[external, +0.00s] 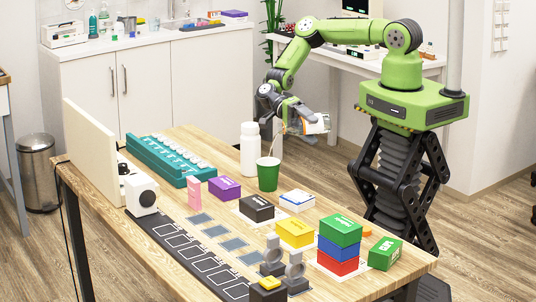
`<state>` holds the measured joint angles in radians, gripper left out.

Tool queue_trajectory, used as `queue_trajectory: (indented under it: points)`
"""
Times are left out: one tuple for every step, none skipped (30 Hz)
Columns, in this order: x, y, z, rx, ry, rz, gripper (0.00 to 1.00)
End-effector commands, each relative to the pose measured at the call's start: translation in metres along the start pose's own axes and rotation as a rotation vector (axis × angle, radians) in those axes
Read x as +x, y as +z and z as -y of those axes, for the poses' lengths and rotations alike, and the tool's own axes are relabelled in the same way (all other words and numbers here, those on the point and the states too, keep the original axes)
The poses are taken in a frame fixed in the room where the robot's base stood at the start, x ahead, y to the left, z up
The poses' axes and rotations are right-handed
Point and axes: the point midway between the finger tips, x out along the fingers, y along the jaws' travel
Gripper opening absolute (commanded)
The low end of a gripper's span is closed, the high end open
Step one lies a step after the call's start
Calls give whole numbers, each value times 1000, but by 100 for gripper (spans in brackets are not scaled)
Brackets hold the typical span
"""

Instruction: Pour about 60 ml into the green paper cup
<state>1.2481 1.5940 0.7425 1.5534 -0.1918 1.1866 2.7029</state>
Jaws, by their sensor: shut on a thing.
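The green paper cup (268,176) stands upright on the wooden table, just right of a tall white bottle (250,150). My gripper (304,118) is above and to the right of the cup, shut on a small white container with an orange marking (321,124). The container lies tilted over on its side in the jaws. A thin pale line seems to run from near the gripper down toward the cup; I cannot tell if it is liquid. The inside of the cup and its level are hidden.
A yellow box (295,233) and stacked coloured boxes (339,247) are nearer the front. The wooden table's (200,145) back edge has free room.

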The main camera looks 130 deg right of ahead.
Motion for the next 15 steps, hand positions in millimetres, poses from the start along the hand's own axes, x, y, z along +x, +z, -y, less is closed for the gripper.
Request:
queue_trajectory:
  points:
    - [0, -1, -1, 2, 1, -1, 31]
    - [0, -1, -1, 3, 2, -1, 31]
    - [0, -2, -1, 5, 3, -2, 31]
    - [0, -2, -1, 6, 3, -2, 31]
    - [0, -2, -1, 8, 4, -2, 31]
    - [0, -3, -1, 10, 4, -3, 31]
    - [0, -3, -1, 11, 5, -3, 31]
    - [0, -3, -1, 12, 5, -4, 31]
    - [0, -4, -1, 14, 6, -4, 31]
    - [0, -4, -1, 15, 6, -5, 31]
    - [0, -4, -2, 16, 7, -5, 31]
    - [0, -4, -2, 18, 8, -6, 31]
    - [0, -4, -2, 19, 8, -6, 31]
    - [0, -4, -2, 21, 9, -6, 31]
    - [0, -5, -2, 22, 10, -7, 31]
